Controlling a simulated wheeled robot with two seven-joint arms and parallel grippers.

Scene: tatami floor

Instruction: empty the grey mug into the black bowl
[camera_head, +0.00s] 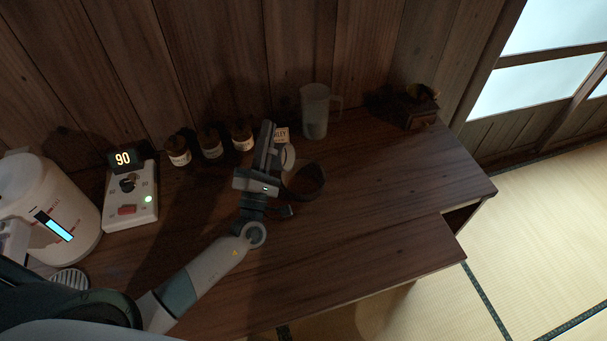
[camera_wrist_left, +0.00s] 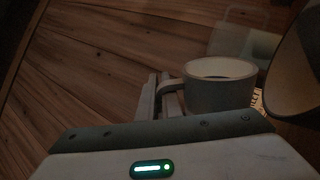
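The grey mug (camera_head: 287,157) is beside my left gripper (camera_head: 266,148) in the head view. In the left wrist view the mug (camera_wrist_left: 222,90) looks close to upright, with dark contents showing inside its rim. Its handle is between the fingers of my left gripper (camera_wrist_left: 163,95), which look shut on it. Whether the mug touches the table is hard to tell. The black bowl (camera_head: 304,182) is just right of the gripper and mug, partly hidden by them and dim against the dark wood. My right gripper is not in view.
Several brown jars (camera_head: 211,145) and a small card (camera_head: 282,135) stand along the wall. A translucent pitcher (camera_head: 314,112) is behind the bowl. A dark wooden box (camera_head: 411,108) is at back right. A white dispenser (camera_head: 50,205) is left. The right of the desk (camera_head: 400,185) is clear.

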